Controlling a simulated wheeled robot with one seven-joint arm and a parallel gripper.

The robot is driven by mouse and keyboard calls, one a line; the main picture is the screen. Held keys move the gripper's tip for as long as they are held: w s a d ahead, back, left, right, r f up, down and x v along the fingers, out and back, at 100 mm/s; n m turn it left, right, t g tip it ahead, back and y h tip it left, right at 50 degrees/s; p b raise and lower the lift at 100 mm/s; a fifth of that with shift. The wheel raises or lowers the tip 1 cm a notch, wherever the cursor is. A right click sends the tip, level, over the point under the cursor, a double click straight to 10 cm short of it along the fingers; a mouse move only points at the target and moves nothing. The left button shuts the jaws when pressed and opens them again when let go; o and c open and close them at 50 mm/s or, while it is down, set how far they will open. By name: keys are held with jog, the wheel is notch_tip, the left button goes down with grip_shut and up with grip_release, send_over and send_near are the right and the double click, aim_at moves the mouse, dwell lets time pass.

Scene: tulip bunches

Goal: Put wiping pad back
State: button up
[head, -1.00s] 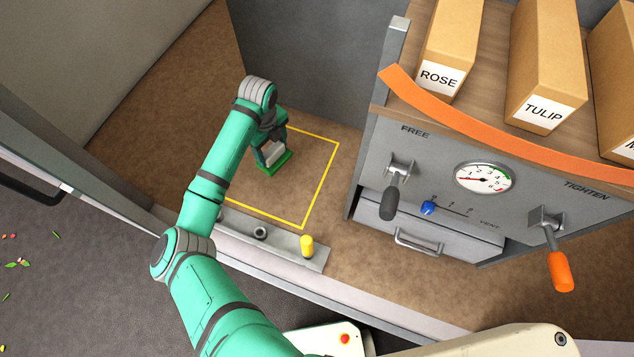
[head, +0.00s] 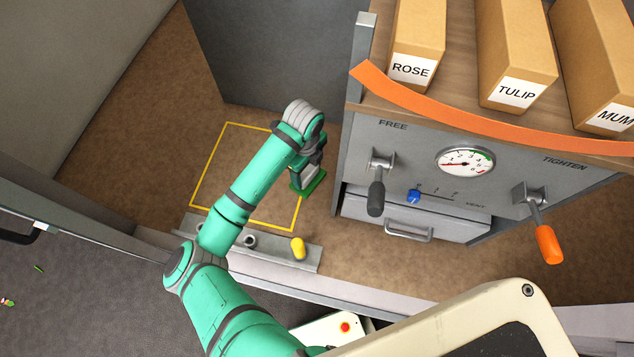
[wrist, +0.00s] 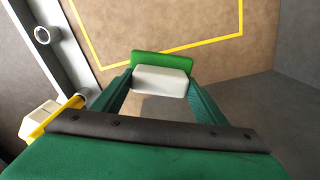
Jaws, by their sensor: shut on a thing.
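The wiping pad (wrist: 166,58) has a green base and a pale grip block (wrist: 160,82). In the wrist view my gripper (wrist: 160,88) is shut on the pale block, one finger on each side. In the head view the green pad (head: 309,187) shows below my gripper (head: 308,172), near the right side of the yellow outlined square (head: 214,153) on the brown floor. My wrist partly hides it there. I cannot tell whether the pad touches the floor.
A grey rail (head: 278,258) with a yellow peg (head: 298,249) and a ring-shaped holder (head: 250,241) lies along the front edge. The grey cabinet (head: 460,188) with levers, gauge and drawer (head: 412,222) stands to the right. Bare brown floor lies inside the outline.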

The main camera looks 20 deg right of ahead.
aim_at(317, 180)
jog(key=shift+s+d+f, duration=0.15)
jog(key=shift+s+d, duration=0.8)
jog(key=shift+d, duration=0.3)
jog(key=shift+w+a+f, duration=0.1)
jog(key=shift+f, duration=0.5)
jog(key=shift+w+a+f, duration=0.1)
jog(key=shift+f, duration=0.45)
jog(key=shift+d+f, duration=0.1)
jog(key=shift+f, duration=1.9)
jog(key=shift+s+d+f, duration=0.15)
jog(key=shift+f, duration=0.05)
jog(key=shift+f, duration=0.1)
jog(key=o, duration=1)
notch_tip(317, 180, up, 12)
jog(key=shift+r, duration=0.15)
